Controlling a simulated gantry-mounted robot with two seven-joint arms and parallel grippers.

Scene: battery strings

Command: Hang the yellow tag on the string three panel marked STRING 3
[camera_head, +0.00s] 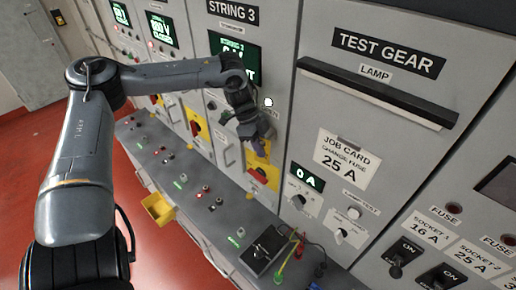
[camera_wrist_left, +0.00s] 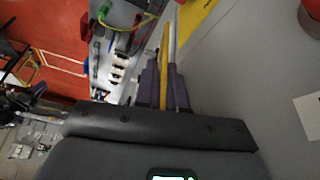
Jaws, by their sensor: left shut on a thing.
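The STRING 3 panel (camera_head: 283,50) is a grey cabinet front with a black STRING 3 label (camera_head: 232,11) at its top and a lit green display. My left gripper (camera_head: 262,143) is in front of the lower part of this panel, above a yellow plate with a red handle (camera_head: 259,175). In the left wrist view its purple fingers (camera_wrist_left: 166,88) are shut on the thin yellow tag (camera_wrist_left: 166,50), seen edge-on. The arm and gripper hide part of the panel front, and I cannot tell whether the tag touches it. My right gripper is not in view.
A grey ledge (camera_head: 205,180) with small switches runs below the panels. A yellow bin (camera_head: 158,208) hangs at its front. A black box with coloured leads (camera_head: 268,248) lies on the ledge at right.

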